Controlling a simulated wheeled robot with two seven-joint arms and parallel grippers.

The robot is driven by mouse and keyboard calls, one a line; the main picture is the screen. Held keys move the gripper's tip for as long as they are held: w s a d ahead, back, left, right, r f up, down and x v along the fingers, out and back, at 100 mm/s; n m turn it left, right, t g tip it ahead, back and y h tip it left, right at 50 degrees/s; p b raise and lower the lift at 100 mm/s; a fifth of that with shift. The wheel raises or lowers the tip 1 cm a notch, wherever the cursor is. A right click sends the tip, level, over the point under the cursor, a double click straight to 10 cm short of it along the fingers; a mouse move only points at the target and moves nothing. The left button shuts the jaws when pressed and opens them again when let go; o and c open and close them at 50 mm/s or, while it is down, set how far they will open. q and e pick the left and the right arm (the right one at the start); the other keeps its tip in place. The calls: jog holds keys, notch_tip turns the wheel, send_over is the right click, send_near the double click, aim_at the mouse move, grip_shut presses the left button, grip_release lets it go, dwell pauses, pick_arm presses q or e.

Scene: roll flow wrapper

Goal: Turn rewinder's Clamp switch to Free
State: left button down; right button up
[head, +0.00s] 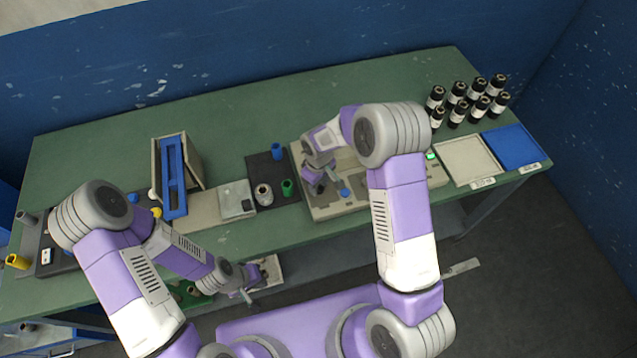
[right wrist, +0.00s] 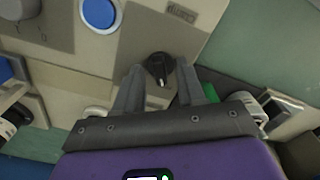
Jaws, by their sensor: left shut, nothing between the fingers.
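The rewinder is the beige machine (head: 352,208) at the middle right of the green table. In the right wrist view, a black knob (right wrist: 159,68) with a small white mark sits on its beige panel (right wrist: 160,32); I take it for the Clamp switch, but its lettering cannot be read. My right gripper (right wrist: 160,72) is open, with a fingertip on either side of the knob and gaps showing between. In the head view, my right gripper (head: 318,188) is over the panel's left part and hides the knob. My left gripper (head: 252,300) is shut and empty, low before the table's front edge.
A blue button (right wrist: 98,14) is beside the knob; it also shows in the head view (head: 344,192). Several black bottles (head: 458,96), a white tray (head: 466,160) and a blue tray (head: 513,146) stand right. A blue-framed stand (head: 172,178) is left. The table's back strip is clear.

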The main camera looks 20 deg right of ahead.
aim_at(319, 187)
pick_arm(q)
jog(key=shift+r+p, duration=0.3)
jog(key=shift+p, duration=0.05)
pick_arm(e)
notch_tip(319, 187, up, 8)
jog(key=shift+f, duration=0.2)
dwell(0.5)
